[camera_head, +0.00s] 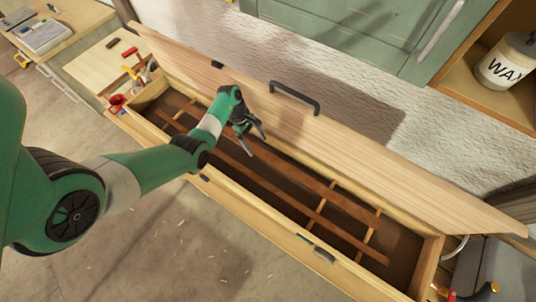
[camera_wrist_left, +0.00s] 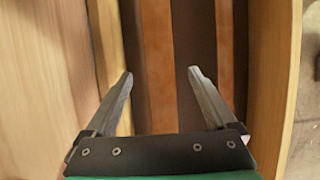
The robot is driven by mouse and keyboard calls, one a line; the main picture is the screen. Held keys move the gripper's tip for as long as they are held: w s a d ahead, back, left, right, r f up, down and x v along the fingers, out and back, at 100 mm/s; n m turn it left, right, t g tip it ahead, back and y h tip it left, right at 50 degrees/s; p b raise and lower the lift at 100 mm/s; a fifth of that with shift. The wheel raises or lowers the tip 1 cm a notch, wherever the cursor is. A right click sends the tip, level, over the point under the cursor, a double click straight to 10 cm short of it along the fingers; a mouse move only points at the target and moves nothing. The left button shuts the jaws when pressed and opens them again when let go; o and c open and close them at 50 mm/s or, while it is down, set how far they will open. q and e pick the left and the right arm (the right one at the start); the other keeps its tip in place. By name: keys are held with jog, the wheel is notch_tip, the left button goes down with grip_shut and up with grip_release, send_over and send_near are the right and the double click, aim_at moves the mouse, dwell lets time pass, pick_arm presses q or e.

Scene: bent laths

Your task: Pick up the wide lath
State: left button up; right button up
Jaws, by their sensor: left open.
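A long open wooden box holds a reddish-brown lath (camera_head: 345,237) lying lengthwise low inside it. In the left wrist view, a broad reddish-brown lath (camera_wrist_left: 158,55) runs up the picture between my fingers, with dark gaps on both sides. I cannot tell for certain that this is the wide lath. My left gripper (camera_head: 257,143) reaches into the box opening near its middle. Its two fingers also show in the left wrist view (camera_wrist_left: 160,76), spread wide, with the lath beneath or beyond them and nothing gripped. My right gripper is not in view.
The box's raised lid (camera_head: 330,150) with a black handle (camera_head: 295,97) leans behind the opening. The front wall (camera_head: 275,232) bounds the near side. Cross slats (camera_head: 371,226) span the inside. A wax tin (camera_head: 505,62) stands on a shelf at upper right.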

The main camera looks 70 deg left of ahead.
aim_at(268, 156)
pick_arm(q)
jog(key=shift+w+d, duration=0.2)
jog(key=shift+d, duration=0.1)
jog(key=w+d, duration=0.1)
jog(key=d+p, duration=0.1)
jog(key=shift+w+d, duration=0.35)
jog(key=shift+w, duration=0.05)
jog(key=shift+b+x, duration=0.55)
jog(key=shift+x, duration=0.45)
jog(key=shift+f, duration=0.5)
jog(key=shift+c, duration=0.2)
grip_shut()
